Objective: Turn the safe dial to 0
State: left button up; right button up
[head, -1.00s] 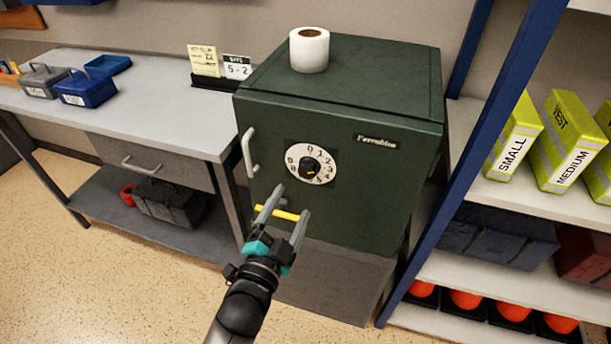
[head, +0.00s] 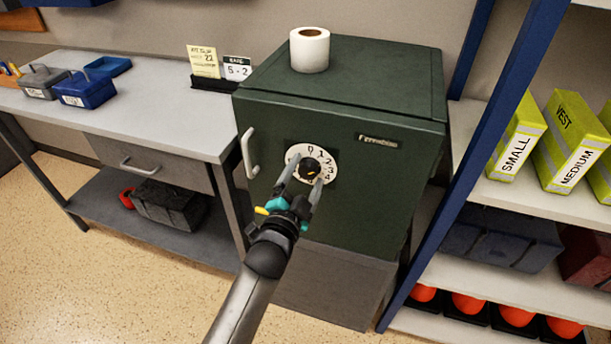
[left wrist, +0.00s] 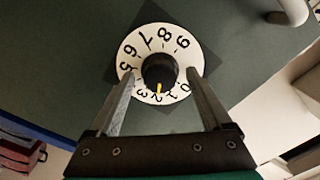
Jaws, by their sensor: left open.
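The green safe (head: 350,215) has a white numbered dial (head: 328,160) on its door, with a round black knob (head: 309,168) in the middle. The left wrist view shows the dial (left wrist: 165,33) close up, and the yellow mark on its knob (left wrist: 160,70) points at about the 2. My left gripper (head: 305,170) is open in front of the dial. In the left wrist view its fingertips (left wrist: 160,74) lie on either side of the knob, with a gap at each side. I cannot tell how deep they reach. My right gripper is not in view.
A door handle (head: 250,152) stands out left of the dial. A paper roll (head: 310,50) and the safe's flat top lie above. A grey workbench (head: 150,115) is at left. A blue-framed shelf (head: 470,150) with vest boxes stands close at right.

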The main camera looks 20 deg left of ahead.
pick_arm(q)
grip_shut()
dwell(0.6)
jog(key=shift+n, duration=0.3)
jog(key=shift+n+p, duration=0.85)
jog(key=shift+n, duration=0.05)
jog(key=n+p, duration=0.2)
jog(key=n, duration=0.1)
jog(key=shift+n, duration=0.4)
jog(key=n+p, duration=0.1)
jog(key=n, duration=0.2)
jog(key=shift+a+n+p, duration=0.1)
jog(key=shift+n+p, duration=0.5)
jog(key=shift+n, duration=0.7)
